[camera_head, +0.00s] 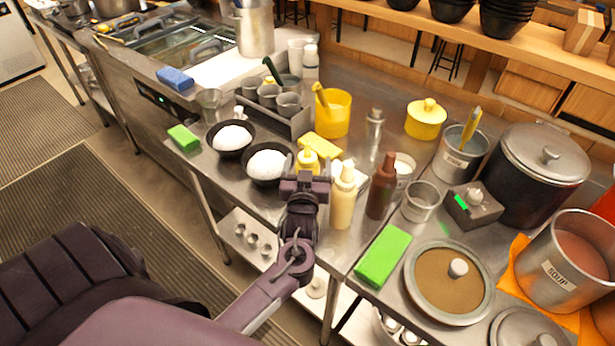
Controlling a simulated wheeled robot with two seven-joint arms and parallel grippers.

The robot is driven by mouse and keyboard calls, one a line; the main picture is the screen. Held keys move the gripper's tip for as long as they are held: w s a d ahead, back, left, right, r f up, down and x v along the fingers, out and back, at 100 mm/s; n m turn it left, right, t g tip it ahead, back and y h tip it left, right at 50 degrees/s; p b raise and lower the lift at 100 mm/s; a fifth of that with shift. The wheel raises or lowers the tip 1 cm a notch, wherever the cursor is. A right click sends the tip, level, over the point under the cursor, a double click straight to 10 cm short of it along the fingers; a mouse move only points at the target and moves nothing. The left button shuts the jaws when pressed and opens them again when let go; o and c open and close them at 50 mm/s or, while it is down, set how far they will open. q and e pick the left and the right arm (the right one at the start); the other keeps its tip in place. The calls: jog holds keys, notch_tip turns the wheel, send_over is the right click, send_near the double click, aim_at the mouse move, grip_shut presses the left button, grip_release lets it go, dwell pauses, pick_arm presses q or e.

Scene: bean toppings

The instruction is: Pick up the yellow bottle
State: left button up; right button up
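A yellow squeeze bottle (308,158) stands on the steel counter, right behind my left gripper (306,177). The gripper covers the bottle's lower part. The gripper is at the bottle, but I cannot tell whether its fingers touch it or how far apart they are. A pale cream-yellow bottle (342,200) stands just to the right of the gripper. A dark brown bottle (382,188) stands further right. My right gripper is not in view.
Two black bowls of white rice (267,164) stand left of the yellow bottle. A yellow block (321,147) lies behind it. A green block (383,257) and a lidded pot (449,279) are at the front right. Steel cups and a yellow container (333,113) crowd the back.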

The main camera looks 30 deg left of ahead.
pick_arm(q)
jog(key=shift+r, duration=0.1)
jog(key=c, duration=0.8)
notch_tip(320, 180, up, 20)
jog(key=b, duration=0.1)
dwell(0.3)
jog(key=shift+o, duration=0.9)
jog(key=shift+c, duration=0.4)
